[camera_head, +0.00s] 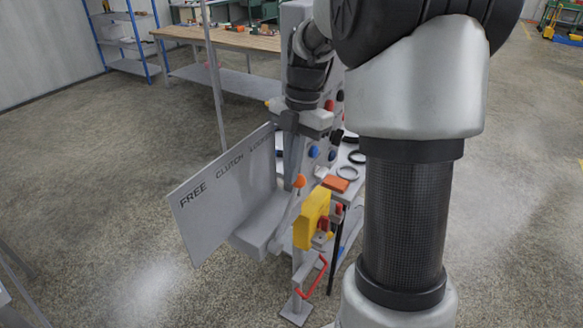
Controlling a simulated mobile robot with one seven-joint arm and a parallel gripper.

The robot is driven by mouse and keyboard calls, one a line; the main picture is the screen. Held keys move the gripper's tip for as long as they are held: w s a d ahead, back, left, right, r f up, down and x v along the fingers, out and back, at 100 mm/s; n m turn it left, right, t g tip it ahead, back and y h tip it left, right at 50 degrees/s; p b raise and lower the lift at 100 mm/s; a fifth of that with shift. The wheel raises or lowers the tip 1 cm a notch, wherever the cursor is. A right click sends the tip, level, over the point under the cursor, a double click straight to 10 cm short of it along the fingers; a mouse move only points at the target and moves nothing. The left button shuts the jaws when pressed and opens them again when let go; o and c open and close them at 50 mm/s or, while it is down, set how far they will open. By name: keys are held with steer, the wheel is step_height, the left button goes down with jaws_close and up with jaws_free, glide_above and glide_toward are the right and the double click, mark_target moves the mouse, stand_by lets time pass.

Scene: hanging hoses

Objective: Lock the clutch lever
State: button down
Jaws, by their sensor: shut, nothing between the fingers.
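A grey sign panel (225,190) reads FREE, CLUTCH and then a word beginning LOC, whose end is hidden behind my gripper. The clutch lever appears to be the pale rod with an orange knob (299,181) in front of the panel's right end. The rod leans up and to the right from a grey housing (262,222). My gripper (289,186) points down with its fingers together and empty. Its tips are right beside the knob, on its left; I cannot tell whether they touch it.
A yellow block (311,220) and a red handle (313,277) stand just right of the lever. An orange block (335,184) and dark rings lie behind. A wooden workbench (228,39) stands farther back. The floor at left is clear.

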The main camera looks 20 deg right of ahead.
step_height(320, 180, up, 7)
steer(key=d, duration=0.1)
steer(key=shift+w+r, duration=0.2)
steer(key=shift+w, duration=0.05)
steer(key=shift+d, duration=0.15)
stand_by(0.3)
steer(key=s+a+m+t+h, duration=0.1)
steer(key=s+a+m+t, duration=0.2)
steer(key=s+m, duration=0.6)
steer(key=s+a+m+t+h, duration=0.1)
steer(key=s+a+m+t, duration=0.2)
steer(key=m, duration=1.2)
steer(key=s+a, duration=0.3)
steer(key=s, duration=0.3)
steer(key=shift+r+t, duration=0.15)
steer(key=shift+t, duration=0.15)
steer(key=shift+s, duration=0.1)
